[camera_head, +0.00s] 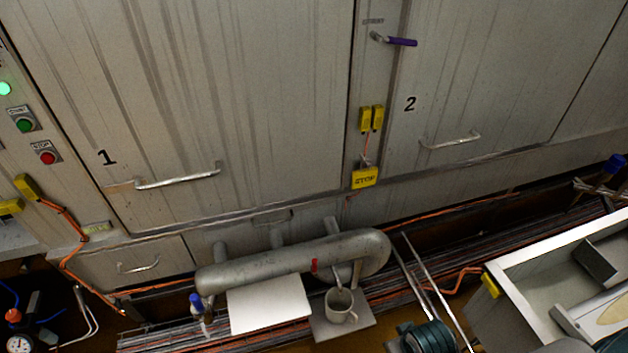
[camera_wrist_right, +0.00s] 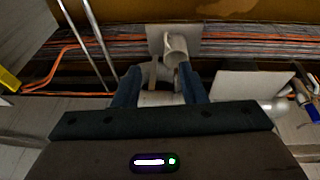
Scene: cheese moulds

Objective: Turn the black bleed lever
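I cannot make out a black lever for certain in either view. In the head view, a grey pipe (camera_head: 260,268) runs along the foot of the wall, with a small red handle (camera_head: 314,265) on it and a blue-topped valve (camera_head: 196,302) at its left end. A gauge (camera_head: 14,316) with dark fittings sits at the lower left. My left gripper is not seen.
Orange cables and a wire tray run along the floor.

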